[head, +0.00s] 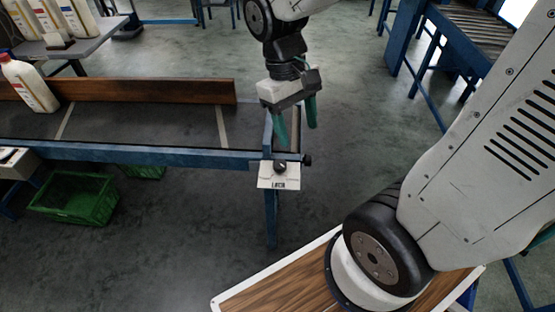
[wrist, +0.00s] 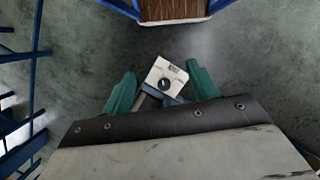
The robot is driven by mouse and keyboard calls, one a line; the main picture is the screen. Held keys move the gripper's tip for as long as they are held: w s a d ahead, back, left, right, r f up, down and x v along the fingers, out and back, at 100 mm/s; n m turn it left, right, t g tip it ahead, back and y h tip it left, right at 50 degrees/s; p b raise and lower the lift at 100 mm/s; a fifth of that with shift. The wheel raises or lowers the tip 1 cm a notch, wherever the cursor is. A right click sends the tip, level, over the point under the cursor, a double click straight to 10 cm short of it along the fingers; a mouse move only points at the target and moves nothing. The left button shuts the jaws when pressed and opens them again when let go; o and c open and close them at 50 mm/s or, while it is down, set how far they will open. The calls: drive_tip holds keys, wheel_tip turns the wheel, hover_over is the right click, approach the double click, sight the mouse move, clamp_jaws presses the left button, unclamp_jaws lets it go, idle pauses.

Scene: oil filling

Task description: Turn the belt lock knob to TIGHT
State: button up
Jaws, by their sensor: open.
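The belt lock knob (head: 281,167) is a small black knob on a white plate (head: 279,182) at the right end of the conveyor's blue frame. My gripper (head: 296,128) is above the conveyor end, fingers pointing down, apart from the knob. In the wrist view its two green fingers (wrist: 162,92) are spread and empty.
The conveyor belt (head: 150,125) has a wooden rail (head: 150,90) along its back. A white bottle (head: 28,84) stands on its left part. A green crate (head: 75,198) is on the floor below. A black side knob (head: 307,160) projects right of the plate.

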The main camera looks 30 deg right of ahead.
sight(279, 163)
drive_tip(key=w+f+n+h, duration=0.1)
drive_tip(key=w+f+n, duration=0.4)
drive_tip(key=w+f, duration=0.85)
drive_tip(key=shift+g, duration=0.3)
drive_tip(key=x, duration=0.6)
drive_tip(key=s+x, duration=0.1)
drive_tip(key=x, duration=0.2)
drive_tip(key=shift+a, duration=0.1)
drive_tip(key=c, duration=1)
